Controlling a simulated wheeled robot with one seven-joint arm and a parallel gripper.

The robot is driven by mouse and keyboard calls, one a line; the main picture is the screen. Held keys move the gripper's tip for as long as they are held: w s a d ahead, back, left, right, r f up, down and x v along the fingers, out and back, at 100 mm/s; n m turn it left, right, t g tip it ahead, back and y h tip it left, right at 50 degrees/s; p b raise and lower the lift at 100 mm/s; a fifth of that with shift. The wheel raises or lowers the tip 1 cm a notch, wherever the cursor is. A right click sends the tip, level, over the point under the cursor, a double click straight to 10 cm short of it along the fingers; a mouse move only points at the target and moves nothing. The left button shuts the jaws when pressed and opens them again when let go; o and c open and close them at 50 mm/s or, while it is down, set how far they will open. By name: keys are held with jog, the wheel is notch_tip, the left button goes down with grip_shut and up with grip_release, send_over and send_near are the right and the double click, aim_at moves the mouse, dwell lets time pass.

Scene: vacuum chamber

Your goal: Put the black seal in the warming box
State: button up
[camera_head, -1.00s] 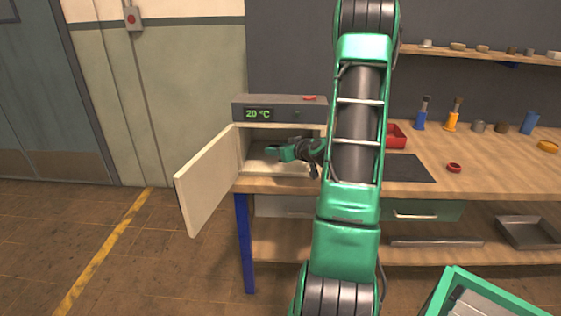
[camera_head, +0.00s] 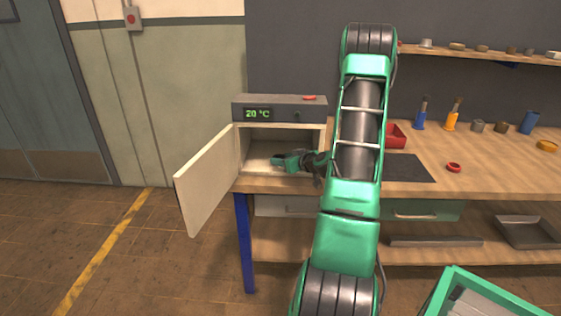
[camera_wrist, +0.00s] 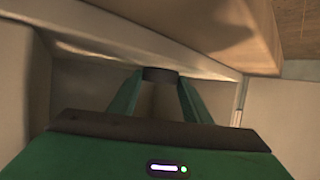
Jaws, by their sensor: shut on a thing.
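The warming box (camera_head: 280,106) stands at the left end of the bench with its door (camera_head: 207,180) swung open and its display reading 20 °C. My gripper (camera_head: 277,161) is inside the box opening, low and close to the box floor. In the wrist view my gripper (camera_wrist: 160,84) is shut on the black seal (camera_wrist: 160,74), a small dark piece held between the fingertips. Pale inner walls of the box surround it there. I cannot tell whether the seal touches the floor. In the head view the seal cannot be made out.
A red bin (camera_head: 396,135) stands right of the box, partly behind my arm. A dark mat (camera_head: 410,168) and a red ring (camera_head: 453,167) lie on the bench (camera_head: 490,170). A green-rimmed crate (camera_head: 447,290) is at lower right.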

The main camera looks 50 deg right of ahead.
jog(key=o, duration=1)
jog(key=shift+f, duration=0.1)
jog(key=shift+o, duration=0.2)
jog(key=v, duration=1)
jog(key=shift+s+r, duration=0.3)
jog(key=shift+s, duration=0.05)
jog(key=shift+s+a+r, duration=0.2)
jog(key=shift+s+a, duration=0.05)
jog(key=shift+s, duration=0.2)
jog(key=s+a+n+g+y, duration=0.3)
jog(key=a+g, duration=0.4)
jog(key=a, duration=1.1)
jog(key=s+a+r+m+g, duration=0.3)
jog(key=s+a+r, duration=0.1)
jog(key=s, duration=0.5)
jog(key=s+a+r+m+g, duration=0.3)
jog(key=s+a+r+m, duration=0.1)
jog(key=s, duration=0.6)
jog(key=shift+a, duration=0.25)
